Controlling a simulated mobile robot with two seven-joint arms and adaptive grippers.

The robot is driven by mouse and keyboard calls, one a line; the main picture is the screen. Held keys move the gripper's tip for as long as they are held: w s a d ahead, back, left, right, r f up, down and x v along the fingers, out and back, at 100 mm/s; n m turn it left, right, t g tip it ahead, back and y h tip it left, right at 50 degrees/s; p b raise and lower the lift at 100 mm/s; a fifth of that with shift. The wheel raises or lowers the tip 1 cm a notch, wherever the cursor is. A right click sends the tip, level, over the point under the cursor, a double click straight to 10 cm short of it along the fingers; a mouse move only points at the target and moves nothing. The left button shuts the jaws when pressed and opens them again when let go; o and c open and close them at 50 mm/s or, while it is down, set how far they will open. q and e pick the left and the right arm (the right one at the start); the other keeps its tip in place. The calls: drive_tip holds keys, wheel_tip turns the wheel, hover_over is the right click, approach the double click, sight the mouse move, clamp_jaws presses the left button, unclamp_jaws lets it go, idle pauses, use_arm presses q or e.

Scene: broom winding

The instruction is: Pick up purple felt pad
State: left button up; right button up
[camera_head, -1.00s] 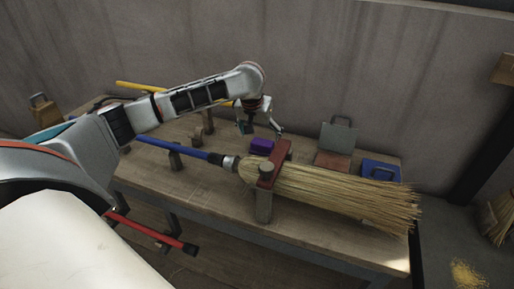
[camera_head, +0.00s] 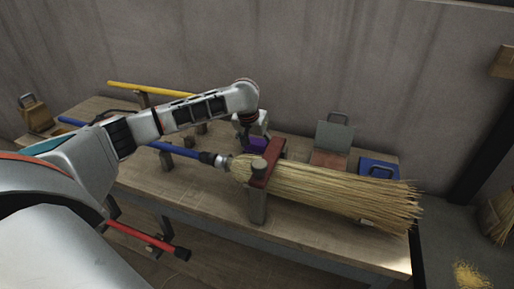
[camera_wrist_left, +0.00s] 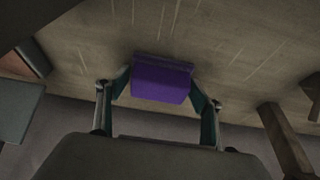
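The purple felt pad (camera_head: 257,144) is a small block on the workbench behind the broom head, partly hidden by my left gripper (camera_head: 246,131). In the left wrist view the pad (camera_wrist_left: 161,82) lies between the two fingers of my left gripper (camera_wrist_left: 161,88). The fingers are spread, one on each side of the pad and close to its edges. I cannot tell whether they touch it. My right gripper is not in view.
A straw broom head (camera_head: 330,190) with a blue handle (camera_head: 175,149) lies across the workbench (camera_head: 200,195) in a red clamp (camera_head: 268,163). A grey pad with a handle (camera_head: 334,136) and a blue box (camera_head: 379,169) stand to the right. A yellow handle (camera_head: 150,89) lies behind.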

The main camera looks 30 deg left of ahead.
sight(256, 142)
use_arm(q)
drive_tip(key=c, duration=0.5)
drive_tip(key=shift+o, duration=0.2)
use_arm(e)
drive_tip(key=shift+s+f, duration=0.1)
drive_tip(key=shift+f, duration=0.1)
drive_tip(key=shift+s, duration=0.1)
use_arm(q)
drive_tip(key=shift+r, duration=0.45)
wheel_tip(256, 142, up, 19)
drive_tip(key=p, duration=0.5)
drive_tip(key=shift+p, duration=0.4)
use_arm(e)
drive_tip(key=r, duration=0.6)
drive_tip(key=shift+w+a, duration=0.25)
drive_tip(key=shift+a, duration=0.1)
